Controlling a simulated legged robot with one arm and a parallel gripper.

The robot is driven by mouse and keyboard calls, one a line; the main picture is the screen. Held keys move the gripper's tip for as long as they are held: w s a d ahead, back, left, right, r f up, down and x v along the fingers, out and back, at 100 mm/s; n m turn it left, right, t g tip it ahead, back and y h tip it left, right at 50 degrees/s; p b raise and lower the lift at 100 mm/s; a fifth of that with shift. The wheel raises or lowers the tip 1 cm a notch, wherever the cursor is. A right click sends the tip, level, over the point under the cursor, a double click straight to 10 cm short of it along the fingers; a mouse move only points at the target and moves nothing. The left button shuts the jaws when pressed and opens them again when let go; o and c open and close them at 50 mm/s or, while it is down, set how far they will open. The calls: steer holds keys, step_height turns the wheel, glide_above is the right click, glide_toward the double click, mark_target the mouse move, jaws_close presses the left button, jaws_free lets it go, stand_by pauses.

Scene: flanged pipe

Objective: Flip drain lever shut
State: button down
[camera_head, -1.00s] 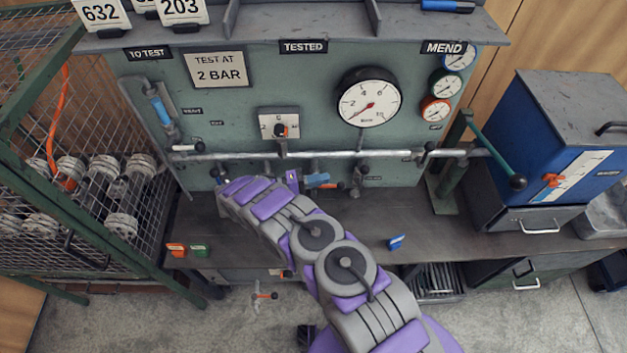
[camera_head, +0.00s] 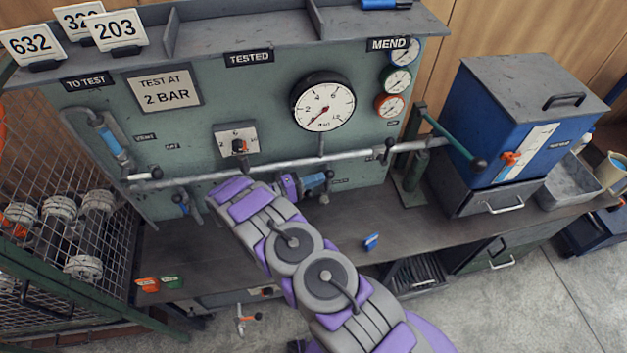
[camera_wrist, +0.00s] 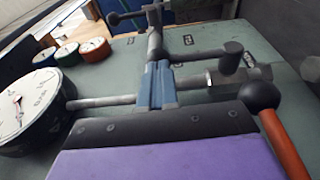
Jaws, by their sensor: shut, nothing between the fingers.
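My gripper (camera_head: 291,186) is shut at the panel, just below the long grey pipe and at the left end of a blue fitting (camera_head: 318,180). A lever with an orange arm (camera_wrist: 287,146) and a black ball end (camera_wrist: 262,97) is close at the right of the gripper. I cannot read a drain label, so I cannot tell for sure which lever is the drain lever.
The grey pipe (camera_head: 250,164) crosses the panel above my gripper. A large dial (camera_head: 323,102) is above it. A long green lever (camera_head: 452,140) sticks out at the right, beside a blue box (camera_head: 510,120). A small blue item (camera_head: 371,241) lies on the bench.

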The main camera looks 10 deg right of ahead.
steer(key=shift+r, duration=0.1)
steer(key=shift+d+r+m+g+y+p, duration=0.15)
steer(key=shift+d+r+y+p, duration=0.15)
steer(key=shift+d+y, duration=0.2)
steer(key=shift+d+r+m+g+y+p, duration=0.15)
steer(key=shift+d+r+y+p, duration=0.05)
steer(key=shift+d+y+p, duration=0.25)
steer(key=d+y+b, duration=0.1)
steer(key=d+y, duration=0.3)
steer(key=shift+d+m+y, duration=0.1)
steer(key=shift+m+y, duration=0.2)
steer(key=shift+y, duration=0.05)
steer(key=d+f+y+p, duration=0.1)
steer(key=d+f+y, duration=0.4)
steer(key=d+y, duration=0.2)
steer(key=shift+d+f+m+g+y, duration=0.3)
steer(key=shift+m+y, duration=0.1)
steer(key=shift+y, duration=0.3)
steer(key=shift+s+f, duration=0.15)
steer(key=shift+s, duration=0.1)
